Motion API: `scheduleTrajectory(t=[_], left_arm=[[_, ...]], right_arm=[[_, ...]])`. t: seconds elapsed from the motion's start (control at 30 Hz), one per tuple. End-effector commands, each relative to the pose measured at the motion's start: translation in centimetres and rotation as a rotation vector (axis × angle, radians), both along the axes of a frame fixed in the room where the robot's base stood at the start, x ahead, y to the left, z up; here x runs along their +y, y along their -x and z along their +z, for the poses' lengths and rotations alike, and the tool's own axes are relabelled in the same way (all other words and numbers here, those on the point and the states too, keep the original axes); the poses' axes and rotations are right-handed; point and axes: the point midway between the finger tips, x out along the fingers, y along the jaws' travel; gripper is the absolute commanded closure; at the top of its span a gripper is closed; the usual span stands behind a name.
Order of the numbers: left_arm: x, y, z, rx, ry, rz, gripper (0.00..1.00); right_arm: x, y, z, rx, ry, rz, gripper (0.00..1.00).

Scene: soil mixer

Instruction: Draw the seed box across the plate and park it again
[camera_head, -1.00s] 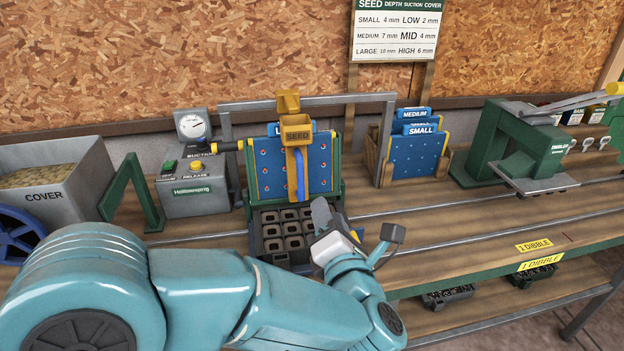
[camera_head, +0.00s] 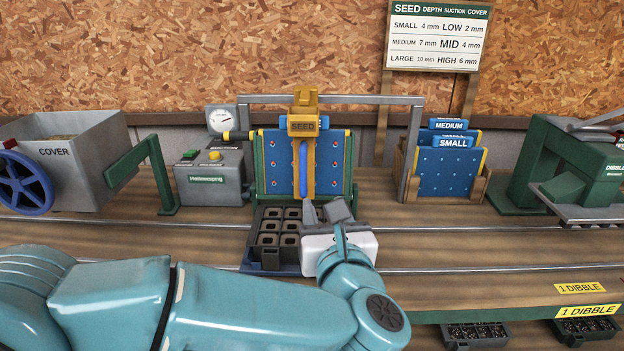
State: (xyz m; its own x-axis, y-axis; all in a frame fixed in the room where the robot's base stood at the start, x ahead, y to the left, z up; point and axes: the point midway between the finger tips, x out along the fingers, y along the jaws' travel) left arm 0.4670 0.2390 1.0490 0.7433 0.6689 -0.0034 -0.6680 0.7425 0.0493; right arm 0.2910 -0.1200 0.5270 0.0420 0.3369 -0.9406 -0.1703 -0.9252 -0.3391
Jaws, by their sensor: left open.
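The yellow seed box (camera_head: 303,124), marked SEED, stands at the top middle of the blue plate (camera_head: 334,163). A yellow channel with a blue strip runs down from it over the plate. The plate stands upright in a green frame behind the dark cell tray (camera_head: 268,240). My left gripper (camera_head: 326,210) is open and empty, over the right part of the tray, in front of and below the plate. It is apart from the seed box. The gripper and wrist hide part of the tray. My right gripper is not in view.
A grey frame (camera_head: 340,99) arches over the plate. The suction box (camera_head: 208,177) stands to its left, and spare plates (camera_head: 446,165) stand to its right. The dibbler (camera_head: 565,165) is at far right. The bench between tray and dibbler is clear.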

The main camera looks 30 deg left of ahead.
Motion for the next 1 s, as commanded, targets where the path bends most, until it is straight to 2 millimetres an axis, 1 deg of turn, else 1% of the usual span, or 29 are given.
scheduleTrajectory(t=[0.03,0.07,0.17,0.27,0.37,0.7,0.9,1.0], left_arm=[[0.5,0.3,-0.7,-0.008,0.006,0.006,0.59],[0.7,0.4,-0.7,-0.011,0.007,0.008,0.59],[1.1,0.4,-0.8,-0.012,0.009,0.012,0.59],[1.9,-0.2,-0.7,-0.011,0.009,0.013,0.59],[3.2,-1.4,-0.7,-0.009,0.008,0.017,0.59],[8.5,-7.5,-0.7,-0.008,0.008,0.016,0.59],[10.8,-10.2,-0.7,-0.01,0.007,0.013,0.59],[11.4,-11.0,-0.7,-0.011,0.008,0.012,0.59]], right_arm=[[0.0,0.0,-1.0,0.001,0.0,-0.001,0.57],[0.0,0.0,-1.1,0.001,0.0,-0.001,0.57],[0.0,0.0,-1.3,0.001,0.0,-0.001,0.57],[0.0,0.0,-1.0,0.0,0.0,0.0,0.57],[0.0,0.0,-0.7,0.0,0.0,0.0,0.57],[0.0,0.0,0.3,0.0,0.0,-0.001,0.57],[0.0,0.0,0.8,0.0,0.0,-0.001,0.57],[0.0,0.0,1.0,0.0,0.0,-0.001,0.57]])
